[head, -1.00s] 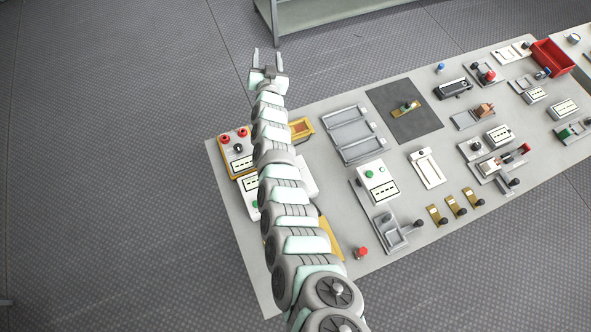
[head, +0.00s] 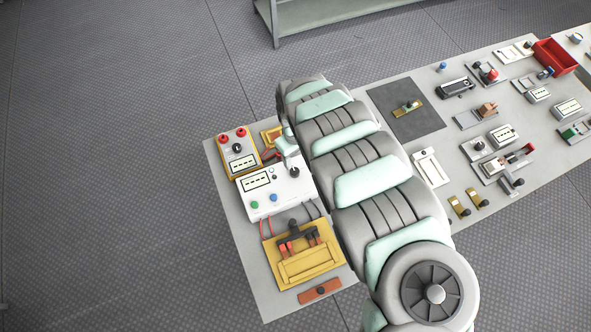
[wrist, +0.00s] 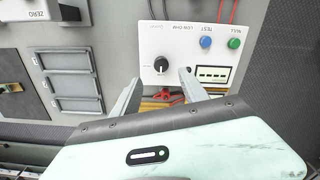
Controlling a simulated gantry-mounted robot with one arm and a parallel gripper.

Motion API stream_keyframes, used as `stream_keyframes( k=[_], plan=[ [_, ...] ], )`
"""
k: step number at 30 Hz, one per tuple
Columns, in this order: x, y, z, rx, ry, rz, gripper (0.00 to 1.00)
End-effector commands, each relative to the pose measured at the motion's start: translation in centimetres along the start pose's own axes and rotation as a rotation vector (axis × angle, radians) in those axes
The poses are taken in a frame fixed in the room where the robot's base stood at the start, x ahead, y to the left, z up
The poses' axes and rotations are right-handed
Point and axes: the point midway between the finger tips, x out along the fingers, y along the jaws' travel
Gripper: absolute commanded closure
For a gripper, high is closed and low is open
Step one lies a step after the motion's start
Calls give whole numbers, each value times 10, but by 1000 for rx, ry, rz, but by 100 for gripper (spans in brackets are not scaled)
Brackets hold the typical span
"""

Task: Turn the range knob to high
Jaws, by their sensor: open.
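A white meter (head: 262,190) with a display, a green button and a blue button sits at the left of the bench. Its black knob (head: 295,172) is at its upper right corner, and its white pointer mark shows in the wrist view (wrist: 161,66). The small lettering by this knob is too blurred to read. A second black knob (head: 238,147) is on the yellow meter (head: 228,167) behind. My gripper (wrist: 162,75) is open and empty, with its two fingertips close by the white meter's knob, one toward each side. I cannot tell whether they touch it.
A yellow fixture (head: 305,262) with red and black leads stands in front of the white meter. Red leads (wrist: 172,96) lie near my fingers in the wrist view. A grey panelled tray (wrist: 70,82) is to the left there. My arm covers the bench's middle.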

Motion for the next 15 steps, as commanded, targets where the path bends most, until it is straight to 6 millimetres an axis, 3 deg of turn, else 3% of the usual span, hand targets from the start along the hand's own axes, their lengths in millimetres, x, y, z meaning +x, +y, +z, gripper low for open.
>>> stream_keyframes(
  k=[15],
  plan=[
    [75,-4,-4,-1,6,-4,48]
  ],
)
